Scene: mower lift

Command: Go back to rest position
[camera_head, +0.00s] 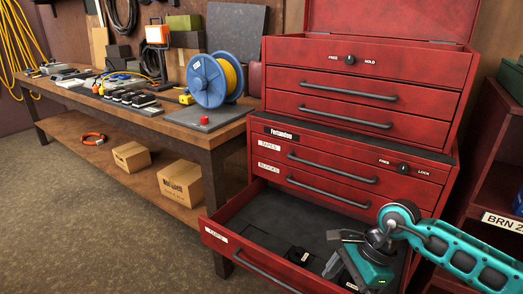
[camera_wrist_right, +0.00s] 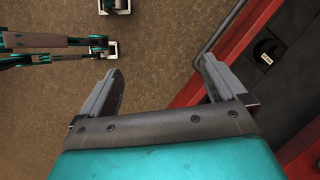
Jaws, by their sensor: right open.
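My right gripper (camera_head: 337,252) is at the lower right of the head view, by the open bottom drawer (camera_head: 268,215) of the red tool chest (camera_head: 360,140). In the right wrist view the right gripper (camera_wrist_right: 160,70) has its fingers wide apart with nothing between them, over brown floor. My left gripper is not identifiable in either view.
A workbench (camera_head: 190,118) with a blue reel (camera_head: 208,82) stands left of the chest. A red shelf (camera_head: 490,175) stands at right. Floor at lower left is clear.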

